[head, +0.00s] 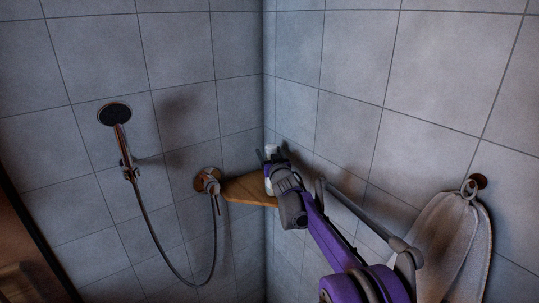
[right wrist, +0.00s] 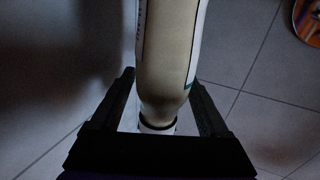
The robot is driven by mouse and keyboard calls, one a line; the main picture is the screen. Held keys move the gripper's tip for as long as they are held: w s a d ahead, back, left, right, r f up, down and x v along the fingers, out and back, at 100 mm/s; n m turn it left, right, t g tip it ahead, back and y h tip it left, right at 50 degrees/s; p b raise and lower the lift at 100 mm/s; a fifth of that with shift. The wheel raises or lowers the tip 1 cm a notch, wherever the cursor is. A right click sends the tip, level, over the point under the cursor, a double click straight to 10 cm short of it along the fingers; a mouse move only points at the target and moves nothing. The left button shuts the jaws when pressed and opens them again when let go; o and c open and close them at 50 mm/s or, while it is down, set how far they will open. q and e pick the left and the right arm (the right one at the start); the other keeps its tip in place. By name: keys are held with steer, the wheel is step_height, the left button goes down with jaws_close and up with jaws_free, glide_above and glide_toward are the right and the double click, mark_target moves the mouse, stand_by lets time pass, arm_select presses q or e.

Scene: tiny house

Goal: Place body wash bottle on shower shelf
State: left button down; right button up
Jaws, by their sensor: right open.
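The body wash bottle is pale with a beige, label-marked body (right wrist: 168,50). In the right wrist view it lies between the two fingers of my right gripper (right wrist: 163,82), its narrow neck toward the palm. The fingers are open, with a gap beside the neck on the left. In the head view my right gripper (head: 273,158) is over the wooden corner shelf (head: 245,189), and a small white part of the bottle (head: 268,186) shows at the shelf. The gripper hides most of it; I cannot tell whether its base fully rests there. My left gripper is not in view.
A shower head (head: 115,114) with a hose hangs on the left wall, and a mixer tap (head: 208,184) sits just left of the shelf. A grey towel (head: 452,250) hangs at right. Tiled walls meet behind the shelf.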

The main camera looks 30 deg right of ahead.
steer(key=b+v, duration=0.2)
steer(key=v, duration=1)
steer(key=s+a+f+n+g+y, duration=0.1)
steer(key=s+a+f+g, duration=0.3)
steer(key=s+a+f, duration=0.4)
steer(key=s+a+f+n+g+y, duration=0.1)
steer(key=s+a+f+g, duration=0.3)
steer(key=s+a+f, duration=0.4)
steer(key=s+a+f+n+g+y, duration=0.1)
steer(key=s+a+f+g+y, duration=0.2)
steer(key=s, duration=1.6)
steer(key=a+f+g, duration=0.1)
steer(key=a+f, duration=0.3)
steer(key=f, duration=0.2)
steer(key=shift+a+f+n+y, duration=0.2)
steer(key=shift+a+n+y, duration=0.1)
steer(key=shift+a, duration=0.1)
steer(key=shift+s+f, duration=0.1)
steer(key=shift+f, duration=0.05)
